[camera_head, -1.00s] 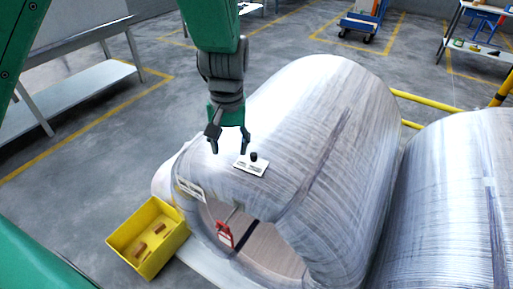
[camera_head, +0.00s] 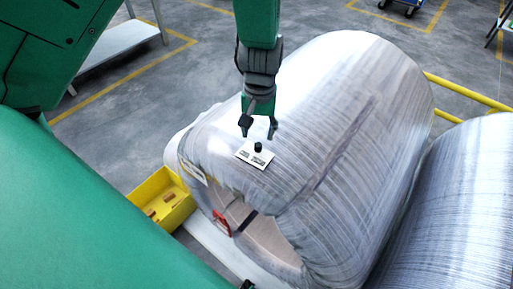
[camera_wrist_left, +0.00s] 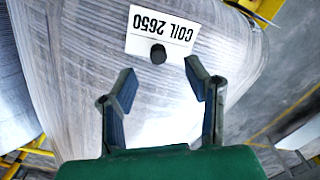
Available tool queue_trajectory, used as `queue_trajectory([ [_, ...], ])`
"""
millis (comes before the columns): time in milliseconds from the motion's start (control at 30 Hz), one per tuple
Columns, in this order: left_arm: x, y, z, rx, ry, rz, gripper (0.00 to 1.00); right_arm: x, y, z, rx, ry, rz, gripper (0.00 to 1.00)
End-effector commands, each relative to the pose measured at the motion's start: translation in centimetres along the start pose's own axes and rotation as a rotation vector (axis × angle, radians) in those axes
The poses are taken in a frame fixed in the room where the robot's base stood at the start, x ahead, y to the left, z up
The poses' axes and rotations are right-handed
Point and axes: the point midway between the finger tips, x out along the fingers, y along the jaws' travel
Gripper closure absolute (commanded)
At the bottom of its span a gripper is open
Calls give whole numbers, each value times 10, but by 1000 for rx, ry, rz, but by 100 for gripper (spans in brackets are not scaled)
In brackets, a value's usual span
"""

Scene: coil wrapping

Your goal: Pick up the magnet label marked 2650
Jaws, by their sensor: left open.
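The magnet label (camera_head: 255,154) is a white plate with a round black knob. It lies on top of the wrapped coil (camera_head: 335,120), near its front end. In the left wrist view the label (camera_wrist_left: 175,30) reads "COIL 2650" upside down, and its black knob (camera_wrist_left: 158,54) faces me. My left gripper (camera_head: 258,132) is open and empty, just above and behind the label. In the left wrist view the open fingers (camera_wrist_left: 160,88) point at the label, with the knob slightly beyond the fingertips and between their lines. My right gripper is not in view.
A yellow bin (camera_head: 163,198) with small brown items stands at the coil's front left. A red tag (camera_head: 221,222) hangs at the coil's opening. A second wrapped coil (camera_head: 455,200) stands to the right. Yellow rails (camera_head: 470,93) run behind.

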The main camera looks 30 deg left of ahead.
Motion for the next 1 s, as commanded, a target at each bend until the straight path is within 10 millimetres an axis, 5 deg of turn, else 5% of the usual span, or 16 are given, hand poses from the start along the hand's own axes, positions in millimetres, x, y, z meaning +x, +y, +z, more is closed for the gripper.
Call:
queue_trajectory([
  [500,55,3,-2,-1,-1,0,57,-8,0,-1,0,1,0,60],
  [767,58,3,-2,0,2,1,57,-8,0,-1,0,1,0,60],
  [900,58,3,-3,0,2,1,99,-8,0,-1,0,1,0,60],
  [1000,58,3,-3,0,2,1,100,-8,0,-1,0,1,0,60],
])
